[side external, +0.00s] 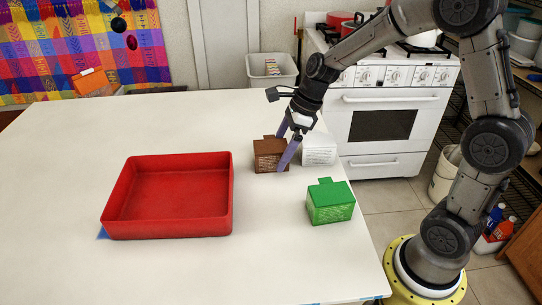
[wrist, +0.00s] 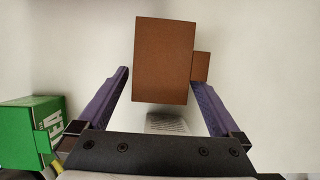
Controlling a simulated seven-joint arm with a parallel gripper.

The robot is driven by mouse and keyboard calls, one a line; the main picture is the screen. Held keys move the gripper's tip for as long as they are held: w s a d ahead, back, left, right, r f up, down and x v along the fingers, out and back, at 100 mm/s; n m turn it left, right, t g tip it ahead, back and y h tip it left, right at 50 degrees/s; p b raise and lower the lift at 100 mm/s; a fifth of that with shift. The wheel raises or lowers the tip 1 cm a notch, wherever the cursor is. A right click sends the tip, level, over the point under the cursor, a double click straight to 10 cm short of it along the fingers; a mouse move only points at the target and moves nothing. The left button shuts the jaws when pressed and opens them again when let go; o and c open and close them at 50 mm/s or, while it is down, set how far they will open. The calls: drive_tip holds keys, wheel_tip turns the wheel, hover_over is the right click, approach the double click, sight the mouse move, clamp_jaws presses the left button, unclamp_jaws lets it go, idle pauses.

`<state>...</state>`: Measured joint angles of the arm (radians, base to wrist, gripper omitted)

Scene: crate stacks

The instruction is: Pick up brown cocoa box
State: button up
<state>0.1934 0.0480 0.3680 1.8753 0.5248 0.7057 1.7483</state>
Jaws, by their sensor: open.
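The brown cocoa box (side external: 266,156) stands upright on the white table, right of the red tray. In the wrist view its brown top (wrist: 163,60) shows between the two purple fingers, with a small tab on its right side. My gripper (side external: 284,152) is open and points down at the box. In the side view one finger reaches down at the box's right edge and the other is near its back. In the wrist view gaps show between the box and both fingers (wrist: 162,80), so it is not gripped.
A white box (side external: 319,150) stands close to the right of the brown box, behind my gripper. A green box (side external: 330,203) stands nearer the table's right edge. An empty red tray (side external: 170,197) lies to the left.

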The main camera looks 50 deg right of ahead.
drive_tip(key=c, duration=1.4)
drive_tip(key=shift+c, duration=0.2)
